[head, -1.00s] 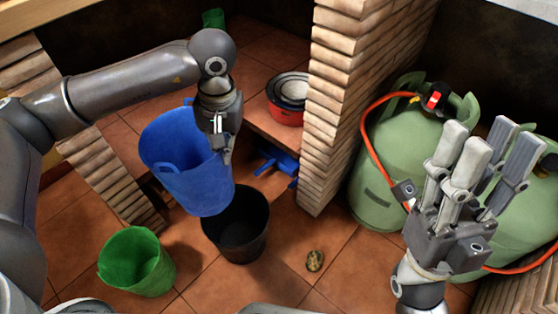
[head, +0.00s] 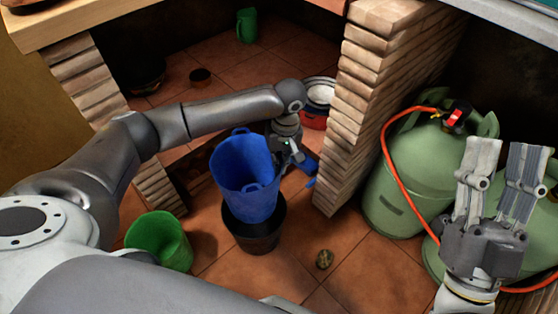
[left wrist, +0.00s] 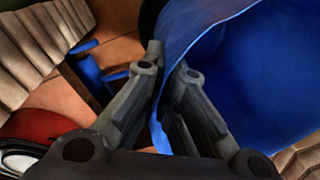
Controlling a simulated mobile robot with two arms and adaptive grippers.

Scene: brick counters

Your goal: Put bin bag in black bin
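The bin bag (head: 247,165) looks like a rigid blue tub with handle loops. It is upright over the black bin (head: 257,238), which stands on the tiled floor. The bag's lower end overlaps the bin's mouth in the head view; I cannot tell how far inside it is. My left gripper (head: 296,154) is at the bag's right rim. In the left wrist view its fingers (left wrist: 165,72) are shut on the blue wall of the bag (left wrist: 250,75). My right gripper (head: 508,148) is raised at the right, fingers apart and empty.
A green bin (head: 160,240) stands left of the black bin. A brick pillar (head: 365,110) and green gas cylinders (head: 400,190) with an orange hose are at the right. A small round object (head: 324,260) lies on the floor. A red pot (head: 315,118) is behind.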

